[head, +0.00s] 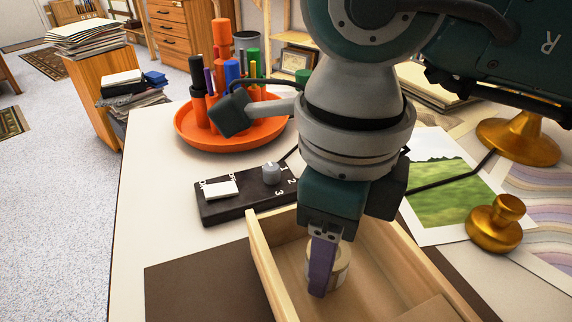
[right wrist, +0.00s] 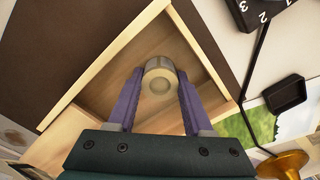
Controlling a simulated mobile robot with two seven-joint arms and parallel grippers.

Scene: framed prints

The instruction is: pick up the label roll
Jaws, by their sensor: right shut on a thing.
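The label roll (head: 342,266) is a small pale roll with a cream and grey side, inside the light wooden drawer or tray (head: 262,246). My right gripper (head: 322,292) reaches down into the wooden tray, and its purple fingers are shut on the roll. In the right wrist view the roll (right wrist: 160,84) sits between the two purple fingertips, near the tray's corner. The near finger hides part of the roll in the head view. I cannot tell whether the roll touches the tray floor. My left gripper is not in view.
A black switch box (head: 244,194) with a knob lies just behind the tray. An orange dish (head: 190,138) of pens stands farther back. A brass stamp (head: 496,222) and a landscape print (head: 440,200) lie to the right.

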